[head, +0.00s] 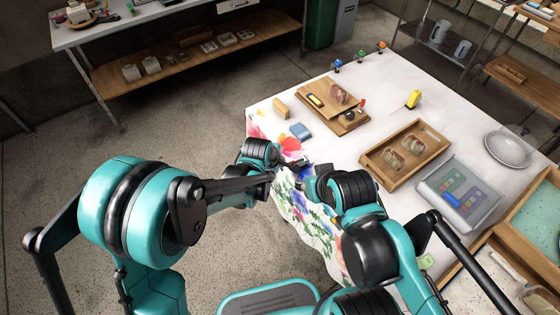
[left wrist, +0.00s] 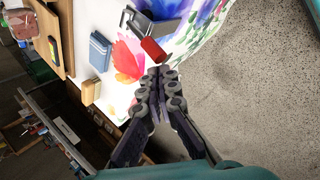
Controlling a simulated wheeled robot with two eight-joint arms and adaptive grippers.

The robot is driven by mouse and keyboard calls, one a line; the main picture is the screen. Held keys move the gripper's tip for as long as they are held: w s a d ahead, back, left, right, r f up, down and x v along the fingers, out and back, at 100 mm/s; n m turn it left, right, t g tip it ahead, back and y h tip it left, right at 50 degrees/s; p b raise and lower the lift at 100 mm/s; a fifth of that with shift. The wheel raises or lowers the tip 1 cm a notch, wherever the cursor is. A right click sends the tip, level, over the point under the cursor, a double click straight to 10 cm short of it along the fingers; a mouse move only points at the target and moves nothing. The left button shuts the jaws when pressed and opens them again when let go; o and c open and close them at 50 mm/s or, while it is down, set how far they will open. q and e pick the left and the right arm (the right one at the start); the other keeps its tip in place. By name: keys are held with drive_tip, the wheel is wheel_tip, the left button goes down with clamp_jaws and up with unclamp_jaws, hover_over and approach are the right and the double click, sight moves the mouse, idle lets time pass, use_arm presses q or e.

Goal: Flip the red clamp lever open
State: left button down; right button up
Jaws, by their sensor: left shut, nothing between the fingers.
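In the left wrist view, the red clamp lever (left wrist: 153,50) is a short red cylinder at the cloth's edge. It joins a grey metal clamp (left wrist: 160,27) on the edge of the table. My left gripper (left wrist: 158,74) is shut and empty, its fingertips just short of the red lever; whether they touch cannot be told. In the head view my left gripper (head: 290,166) is at the near table edge, and the clamp cannot be made out there. My right gripper (head: 306,182) is close to the left one, small and partly hidden, its fingers unclear.
A floral cloth (head: 290,205) covers the table's near left edge. A wooden tray (head: 378,172) and a clear bin (head: 433,196) stand to the right. Open floor lies left.

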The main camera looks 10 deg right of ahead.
use_arm(q)
drive_tip(key=w+d+r+m+g+y+p, duration=0.1)
drive_tip(key=w+d+r+g+y+p, duration=0.1)
drive_tip(key=d+r+y+p, duration=0.3)
drive_tip(key=shift+w+d+r+p, duration=0.15)
drive_tip(key=shift+d+r+p, duration=0.25)
drive_tip(key=shift+d+p, duration=0.55)
idle(0.7)
drive_tip(key=shift+r+y, duration=0.15)
drive_tip(key=shift+y, duration=0.15)
drive_tip(key=shift+r+p, duration=0.3)
drive_tip(key=shift+r, duration=0.45)
drive_tip(key=shift+w, duration=0.1)
